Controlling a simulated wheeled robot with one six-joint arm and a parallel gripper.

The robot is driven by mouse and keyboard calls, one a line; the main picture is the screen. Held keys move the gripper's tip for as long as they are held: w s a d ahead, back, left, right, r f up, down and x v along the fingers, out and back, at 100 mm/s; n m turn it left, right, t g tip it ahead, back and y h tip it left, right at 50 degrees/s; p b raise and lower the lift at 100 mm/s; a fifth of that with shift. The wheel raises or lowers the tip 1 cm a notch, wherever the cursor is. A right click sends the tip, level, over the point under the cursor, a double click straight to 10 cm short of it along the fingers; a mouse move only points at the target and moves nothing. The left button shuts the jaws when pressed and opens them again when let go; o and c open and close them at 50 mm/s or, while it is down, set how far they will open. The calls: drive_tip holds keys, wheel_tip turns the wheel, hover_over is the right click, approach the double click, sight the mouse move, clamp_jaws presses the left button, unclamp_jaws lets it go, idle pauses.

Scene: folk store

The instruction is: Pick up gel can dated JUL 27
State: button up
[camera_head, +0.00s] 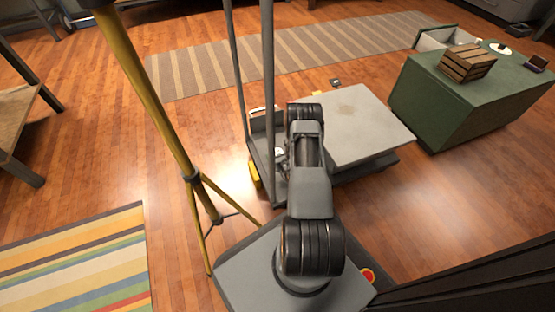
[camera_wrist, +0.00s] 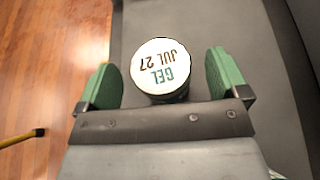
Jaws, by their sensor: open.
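The gel can (camera_wrist: 160,68) shows in the wrist view with its round white lid facing the camera. My gripper (camera_wrist: 162,78) is open, with one green finger pad on each side of the can and a visible gap to each pad. In the head view my arm hides the gripper, and I cannot make out the can there.
A flat grey platform (camera_head: 362,122) lies right of my arm. A green counter (camera_head: 450,110) with a wooden crate (camera_head: 467,64) stands at the right. A yellow stand (camera_head: 150,90) rises at the left.

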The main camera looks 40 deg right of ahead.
drive_tip(key=shift+c, duration=0.2)
drive_tip(key=c, duration=1)
drive_tip(key=shift+r, duration=0.1)
